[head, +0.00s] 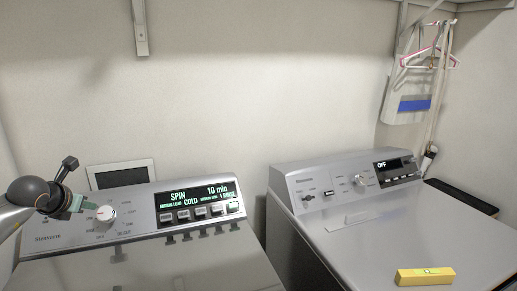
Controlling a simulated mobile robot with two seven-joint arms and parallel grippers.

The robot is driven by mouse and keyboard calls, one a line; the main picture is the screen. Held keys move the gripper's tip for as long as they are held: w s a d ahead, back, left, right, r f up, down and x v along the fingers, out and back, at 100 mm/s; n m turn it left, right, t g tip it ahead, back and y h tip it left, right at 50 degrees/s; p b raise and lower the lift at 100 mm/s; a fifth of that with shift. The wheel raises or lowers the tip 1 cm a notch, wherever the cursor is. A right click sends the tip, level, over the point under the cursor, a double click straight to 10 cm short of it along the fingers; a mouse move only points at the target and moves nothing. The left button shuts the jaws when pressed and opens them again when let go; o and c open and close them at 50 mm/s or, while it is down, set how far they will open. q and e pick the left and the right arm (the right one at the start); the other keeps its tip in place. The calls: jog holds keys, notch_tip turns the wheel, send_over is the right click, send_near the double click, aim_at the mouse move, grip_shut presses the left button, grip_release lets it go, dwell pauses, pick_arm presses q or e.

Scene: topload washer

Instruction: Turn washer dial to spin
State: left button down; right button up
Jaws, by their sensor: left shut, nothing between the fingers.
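The washer (180,262) stands at the left with its lid closed. Its round white dial (106,213) sits on the left part of the sloped control panel. The washer display (199,196) reads "SPIN", "10 min" and "COLD" in green. I cannot tell whether the tips touch the dial. My right gripper is not in view.
A second machine (400,225) at the right has a display reading "OFF" (394,166). A shelf bracket (140,28) hangs above the washer. Pink and white hangers (432,57) hang at the upper right.

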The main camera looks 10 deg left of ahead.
aim_at(108, 215)
pick_arm(q)
jog(key=shift+w+a+f+m+y+b, duration=0.2)
jog(key=shift+f+m+b, duration=0.9)
jog(key=shift+m, duration=2.15)
jog(key=shift+w+a+f+m+b, duration=0.35)
jog(key=shift+f+m, duration=1.35)
jog(key=shift+m, duration=1.5)
jog(key=shift+w+a+f+m+y+b, duration=0.1)
jog(key=shift+w+f+m+b, duration=0.25)
jog(key=shift+f+m+b, duration=1.85)
jog(key=r+m+p, duration=0.1)
jog(key=m+p, duration=0.1)
jog(key=p, duration=0.1)
jog(key=shift+r, duration=0.3)
